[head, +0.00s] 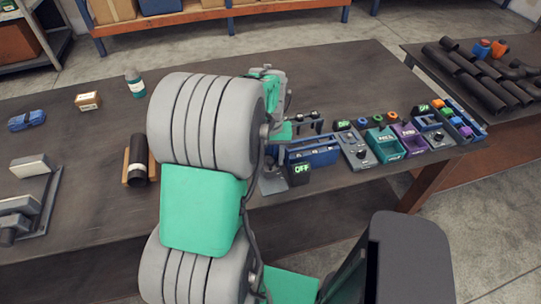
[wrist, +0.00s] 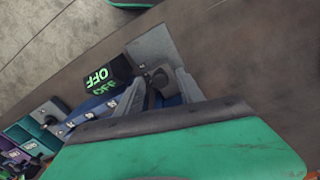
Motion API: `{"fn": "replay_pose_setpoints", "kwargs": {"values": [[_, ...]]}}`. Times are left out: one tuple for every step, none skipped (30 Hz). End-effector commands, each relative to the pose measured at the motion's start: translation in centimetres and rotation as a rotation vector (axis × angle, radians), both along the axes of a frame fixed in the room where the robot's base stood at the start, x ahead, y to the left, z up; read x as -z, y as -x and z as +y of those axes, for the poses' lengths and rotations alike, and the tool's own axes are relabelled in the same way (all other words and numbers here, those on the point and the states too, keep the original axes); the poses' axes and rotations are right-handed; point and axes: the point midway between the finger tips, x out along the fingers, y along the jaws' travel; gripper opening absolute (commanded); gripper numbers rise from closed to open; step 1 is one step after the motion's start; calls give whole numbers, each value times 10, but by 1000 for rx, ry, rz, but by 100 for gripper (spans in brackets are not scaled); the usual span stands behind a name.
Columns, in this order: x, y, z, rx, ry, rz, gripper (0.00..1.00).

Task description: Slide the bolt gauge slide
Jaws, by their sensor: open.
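The gauge unit stands at the table's front edge, with a blue slotted block (head: 315,152) and a black OFF display (head: 299,172) in green letters. I cannot tell for certain which part is the slide. My gripper (wrist: 158,90) is open, its grey fingers apart around the knob's line of sight. Contact cannot be told. The green gripper body hides much of the unit; my arm hides part of it in the head view.
Right of the unit is a row of small panels, including a teal tray (head: 386,144) and a purple one (head: 410,136). A dark pipe (head: 138,158) lies in a wooden cradle at left. Black pipes (head: 478,78) lie on another table. The back table middle is clear.

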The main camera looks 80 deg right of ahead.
Motion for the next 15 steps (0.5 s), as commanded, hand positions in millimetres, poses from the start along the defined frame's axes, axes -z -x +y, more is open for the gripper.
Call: {"fn": "replay_pose_setpoints", "kwargs": {"values": [[1,0,0,0,0,0,45],[1,0,0,0,0,0,45],[2,0,0,0,0,0,45],[2,0,0,0,0,0,45],[2,0,0,0,0,0,45],[1,0,0,0,0,0,45],[1,0,0,0,0,0,44],[1,0,0,0,0,0,41],[1,0,0,0,0,0,38],[1,0,0,0,0,0,36],[1,0,0,0,0,0,33],[1,0,0,0,0,0,30],[1,0,0,0,0,0,28],[1,0,0,0,0,0,25],[1,0,0,0,0,0,22]]}}
